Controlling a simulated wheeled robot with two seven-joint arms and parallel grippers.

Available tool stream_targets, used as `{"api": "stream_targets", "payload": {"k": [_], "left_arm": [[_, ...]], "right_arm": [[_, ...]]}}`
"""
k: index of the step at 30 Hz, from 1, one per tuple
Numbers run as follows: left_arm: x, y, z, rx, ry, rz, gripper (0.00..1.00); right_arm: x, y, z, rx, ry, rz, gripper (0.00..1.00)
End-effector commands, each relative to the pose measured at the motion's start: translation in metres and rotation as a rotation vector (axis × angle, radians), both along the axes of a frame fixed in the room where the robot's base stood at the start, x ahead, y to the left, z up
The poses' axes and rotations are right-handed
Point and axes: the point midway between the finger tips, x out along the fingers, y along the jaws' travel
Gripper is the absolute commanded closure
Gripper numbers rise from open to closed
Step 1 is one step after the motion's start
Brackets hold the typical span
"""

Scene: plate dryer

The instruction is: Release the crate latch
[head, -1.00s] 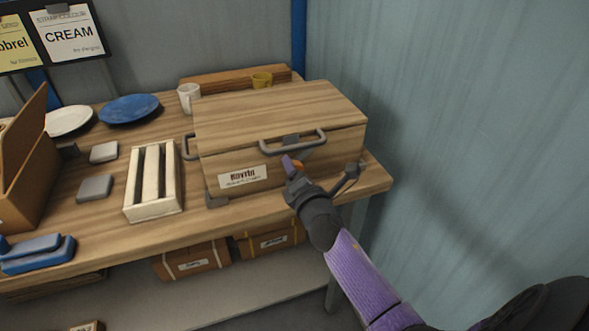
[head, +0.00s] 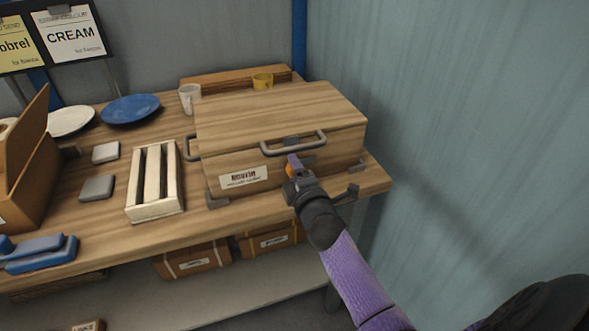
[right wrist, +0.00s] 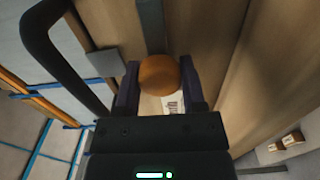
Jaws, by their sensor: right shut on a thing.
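The wooden crate (head: 280,105) stands on the right part of the bench with its lid down. A grey handle (head: 293,146) is on its front, and it also shows in the right wrist view (right wrist: 60,60). The latch has a dark strap (right wrist: 151,25) and a round orange knob (right wrist: 158,75) below the handle. My right gripper (right wrist: 158,82) is at the crate's front, its purple fingers on either side of the knob and shut on it. In the head view the gripper (head: 293,166) partly hides the latch. My left gripper is not in view.
A white slatted rack (head: 154,182), grey pads and a blue plate (head: 130,109) are left of the crate. A wall is close on the right. Boxes sit on the shelf below.

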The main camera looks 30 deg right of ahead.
Motion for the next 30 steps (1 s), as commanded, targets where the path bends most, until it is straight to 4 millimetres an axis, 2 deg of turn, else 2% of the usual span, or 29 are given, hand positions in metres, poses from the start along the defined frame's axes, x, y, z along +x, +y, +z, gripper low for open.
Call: {"api": "stream_targets", "payload": {"k": [6,14,15,18,19,27,30], "left_arm": [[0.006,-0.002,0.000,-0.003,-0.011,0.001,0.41],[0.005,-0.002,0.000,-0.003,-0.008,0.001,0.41],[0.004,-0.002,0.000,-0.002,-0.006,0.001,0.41],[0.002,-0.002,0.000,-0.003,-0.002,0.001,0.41],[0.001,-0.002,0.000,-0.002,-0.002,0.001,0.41],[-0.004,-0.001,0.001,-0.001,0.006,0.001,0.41],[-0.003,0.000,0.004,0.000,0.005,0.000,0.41]], "right_arm": [[0.000,0.000,-0.001,0.013,0.000,0.000,1.00],[0.000,0.000,-0.002,0.014,0.001,-0.001,1.00],[0.000,0.000,-0.001,0.013,0.001,-0.001,0.39],[0.000,0.000,-0.001,0.012,0.000,-0.001,0.18],[0.000,0.000,-0.001,0.012,-0.001,0.000,0.15],[-0.001,0.000,0.000,0.011,-0.002,0.000,0.15],[-0.010,0.003,0.000,0.012,-0.001,0.001,0.15]]}}
